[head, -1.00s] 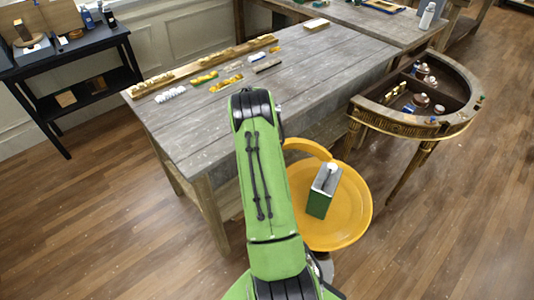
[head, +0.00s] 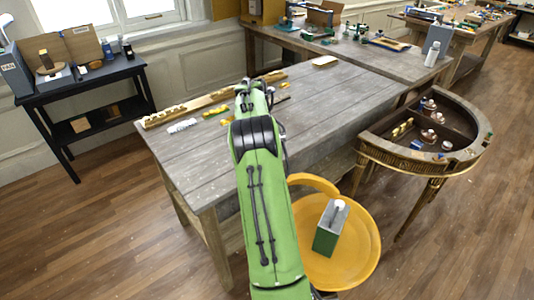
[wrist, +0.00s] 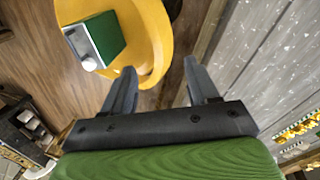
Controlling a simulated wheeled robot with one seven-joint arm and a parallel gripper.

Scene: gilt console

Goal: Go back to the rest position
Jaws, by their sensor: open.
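My gripper (wrist: 160,88) is open in the wrist view, with nothing between its two dark fingers. It points down past the edge of the grey wooden table. In the head view my green arm reaches up the middle over the table (head: 330,105), and it hides the gripper itself. The gilt console (head: 385,155) is a half-round piece at the right with an open, divided top.
Small pieces and a wooden strip (head: 205,102) lie on the table. A black side table (head: 85,85) stands left. Floor is clear at lower left.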

